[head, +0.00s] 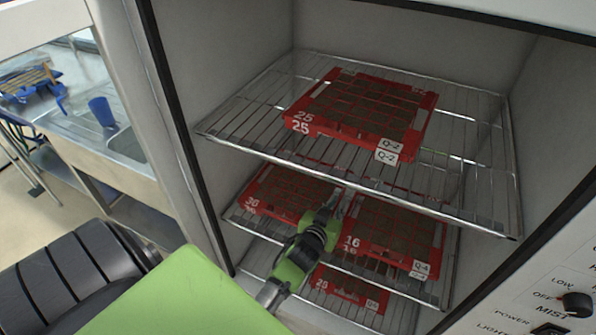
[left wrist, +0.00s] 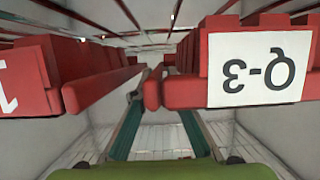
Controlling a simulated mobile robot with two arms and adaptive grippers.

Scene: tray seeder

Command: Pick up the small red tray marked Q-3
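The Q-3 tray is red with dark cells; its white label (left wrist: 260,68) shows upside down at the right in the left wrist view. My left gripper (head: 335,207) is at the front of that shelf, where the two trays meet. In the left wrist view its fingers (left wrist: 157,88) are apart, with the near end of the Q-3 tray's rim showing between them. No grip on it is visible. My right gripper is not in view.
A Q-4 tray (head: 397,222), numbered 16, sits close on the right. A Q-2 tray (head: 420,127) lies on the wire shelf (head: 470,190) above. Another red tray (head: 345,287) is below. Cabinet walls bound the sides; a control panel (head: 560,305) is at lower right.

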